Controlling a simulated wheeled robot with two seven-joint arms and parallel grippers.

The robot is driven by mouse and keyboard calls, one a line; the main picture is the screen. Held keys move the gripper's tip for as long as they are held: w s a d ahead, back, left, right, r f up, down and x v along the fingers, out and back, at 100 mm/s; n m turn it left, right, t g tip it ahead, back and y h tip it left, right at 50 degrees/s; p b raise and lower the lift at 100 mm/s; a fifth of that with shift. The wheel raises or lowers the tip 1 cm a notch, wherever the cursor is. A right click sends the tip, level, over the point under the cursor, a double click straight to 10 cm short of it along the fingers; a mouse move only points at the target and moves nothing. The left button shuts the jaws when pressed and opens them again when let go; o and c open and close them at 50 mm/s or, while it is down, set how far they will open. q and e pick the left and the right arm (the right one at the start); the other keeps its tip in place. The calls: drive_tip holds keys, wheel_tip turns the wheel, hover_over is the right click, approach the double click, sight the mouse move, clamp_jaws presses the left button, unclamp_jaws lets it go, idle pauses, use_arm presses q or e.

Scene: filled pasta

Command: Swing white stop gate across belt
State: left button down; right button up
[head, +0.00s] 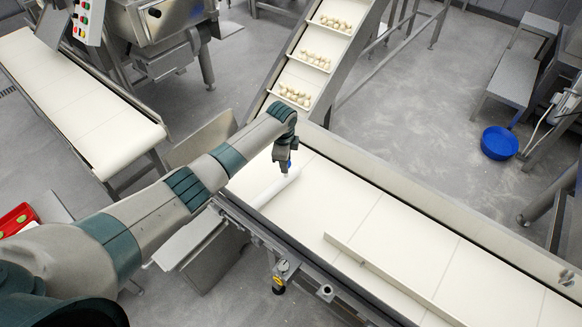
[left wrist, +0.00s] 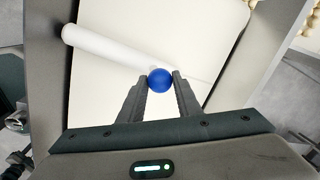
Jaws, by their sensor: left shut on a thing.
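The white stop gate (head: 266,192) is a pale bar lying over the upper-left end of the cream belt (head: 400,235). It runs at a slant from the belt's near rail toward the far side. In the left wrist view the gate (left wrist: 105,45) looks like a round-ended white bar. A blue knob (left wrist: 160,80) sits by it, between the fingertips of my left gripper (left wrist: 160,84). The knob (head: 289,164) also shows small in the head view under my left gripper (head: 288,160). The left gripper is shut on the knob. My right gripper is out of view.
An inclined conveyor (head: 305,72) with pasta pieces on its flights meets the belt's upper end. A thin divider (head: 385,275) stands on the belt at lower right. Metal rails edge the belt. Another white conveyor (head: 75,100) is at left, a blue bowl (head: 499,142) on the floor at right.

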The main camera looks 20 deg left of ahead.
use_arm(q)
drive_tip(key=shift+w+a+n, duration=0.4)
drive_tip(key=shift+a+n, duration=0.1)
drive_tip(key=shift+a, duration=0.25)
drive_tip(key=c, duration=1.3)
unclamp_jaws()
drive_tip(key=shift+a, duration=0.1)
drive_tip(key=shift+s+r, duration=0.1)
drive_tip(key=shift+r, duration=0.65)
drive_tip(key=s+r+b, duration=0.3)
drive_tip(key=r, duration=1.2)
drive_tip(key=shift+d+r, duration=0.3)
drive_tip(key=shift+d, duration=0.05)
